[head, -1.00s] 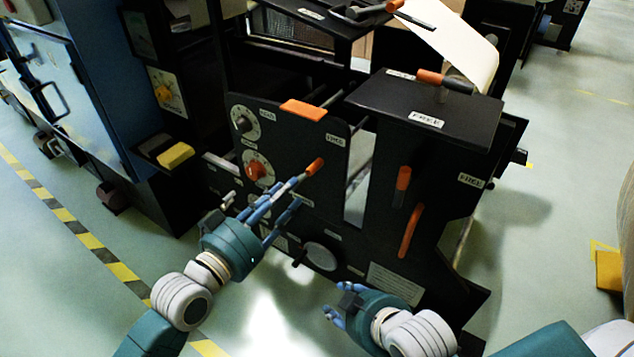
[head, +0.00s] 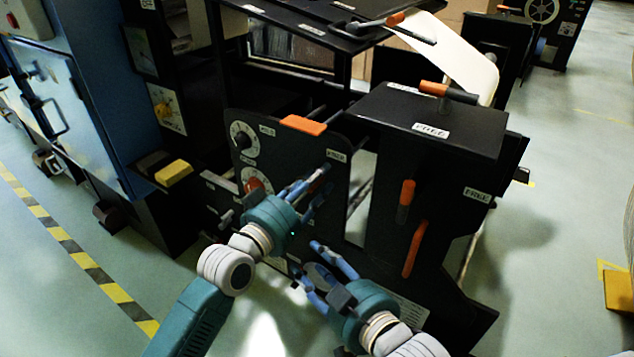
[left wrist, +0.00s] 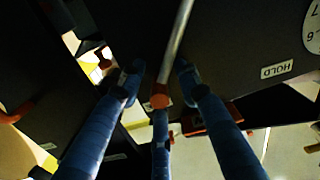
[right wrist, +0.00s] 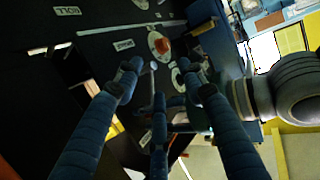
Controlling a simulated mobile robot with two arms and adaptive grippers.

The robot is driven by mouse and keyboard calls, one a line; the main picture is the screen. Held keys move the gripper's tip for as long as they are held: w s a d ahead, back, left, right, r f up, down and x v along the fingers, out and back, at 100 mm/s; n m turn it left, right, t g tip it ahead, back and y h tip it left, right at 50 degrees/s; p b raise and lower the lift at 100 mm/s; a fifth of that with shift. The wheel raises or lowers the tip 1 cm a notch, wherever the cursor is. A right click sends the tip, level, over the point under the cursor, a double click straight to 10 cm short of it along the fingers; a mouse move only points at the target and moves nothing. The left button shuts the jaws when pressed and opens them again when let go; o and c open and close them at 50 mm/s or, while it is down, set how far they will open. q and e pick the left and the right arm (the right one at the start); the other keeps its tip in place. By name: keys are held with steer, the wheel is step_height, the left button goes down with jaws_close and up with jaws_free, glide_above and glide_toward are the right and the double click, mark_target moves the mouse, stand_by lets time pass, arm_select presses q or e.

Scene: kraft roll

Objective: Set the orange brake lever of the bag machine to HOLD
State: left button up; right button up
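The lever on the bag machine's black side panel (head: 288,150) has a bare metal shaft and an orange tip (left wrist: 160,101). In the head view my left gripper (head: 316,186) mostly hides it. In the left wrist view the tip lies between my left fingers, which stand spread with gaps on both sides. A HOLD label (left wrist: 277,69) shows to the right of the shaft there. In the head view a FREE label (head: 337,156) is just above the fingers. My right gripper (head: 308,258) is open and empty, low in front of the panel.
Other orange handles are near: two on the right column (head: 405,200) (head: 414,249), one on the black box top (head: 434,88), and an orange block (head: 303,125) on the panel's top edge. An orange-knobbed dial (right wrist: 160,45) shows in the right wrist view.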

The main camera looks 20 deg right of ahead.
arm_select(q)
jaws_close()
steer(key=shift+w, duration=0.1)
stand_by(0.3)
